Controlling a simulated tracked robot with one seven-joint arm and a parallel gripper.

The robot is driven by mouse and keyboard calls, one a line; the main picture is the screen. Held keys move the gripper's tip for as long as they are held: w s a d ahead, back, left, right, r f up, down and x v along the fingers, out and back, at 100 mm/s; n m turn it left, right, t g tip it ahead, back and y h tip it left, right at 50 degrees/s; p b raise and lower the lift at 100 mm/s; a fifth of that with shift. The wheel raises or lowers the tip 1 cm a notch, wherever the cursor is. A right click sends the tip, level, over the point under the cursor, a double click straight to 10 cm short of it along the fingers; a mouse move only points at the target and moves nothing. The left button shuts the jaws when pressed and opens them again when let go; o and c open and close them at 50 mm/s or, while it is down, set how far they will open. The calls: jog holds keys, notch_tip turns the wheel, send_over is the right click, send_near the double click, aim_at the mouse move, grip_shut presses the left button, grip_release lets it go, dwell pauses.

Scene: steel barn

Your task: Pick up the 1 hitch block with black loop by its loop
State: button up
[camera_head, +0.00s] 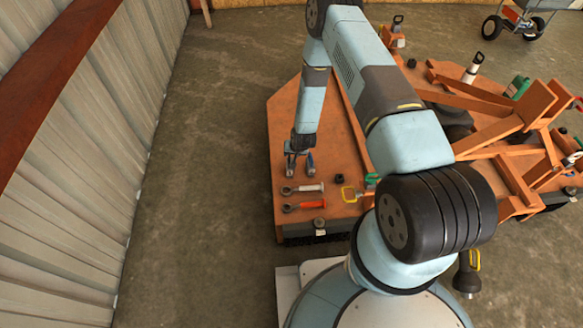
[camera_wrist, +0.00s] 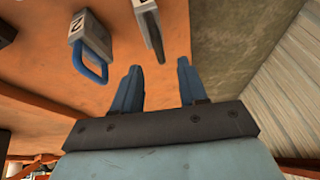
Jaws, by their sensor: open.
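In the wrist view a pale grey block with a black loop (camera_wrist: 153,38) stands at the top edge, its upper part cut off. A white label shows on it, but its number cannot be read. Beside it to the left is a grey block marked 2 with a blue loop (camera_wrist: 92,62). My gripper (camera_wrist: 157,82) is open and empty, with the black loop just beyond its fingertips and apart from them. In the head view my gripper (camera_head: 299,158) hangs over the left part of the orange deck (camera_head: 283,120). I cannot make out the black-loop block there.
A white-handled eye bolt (camera_head: 305,188) and an orange-handled one (camera_head: 307,206) lie on the deck nearer me. Orange beams (camera_head: 500,130) rise farther right. A corrugated wall (camera_head: 70,170) stands left.

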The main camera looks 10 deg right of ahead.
jog(key=shift+s+x, duration=0.15)
jog(key=shift+x, duration=1.45)
jog(key=shift+s+x, duration=0.15)
jog(key=shift+x, duration=1.45)
jog(key=shift+f, duration=0.15)
grip_shut()
jog(key=shift+a, duration=0.1)
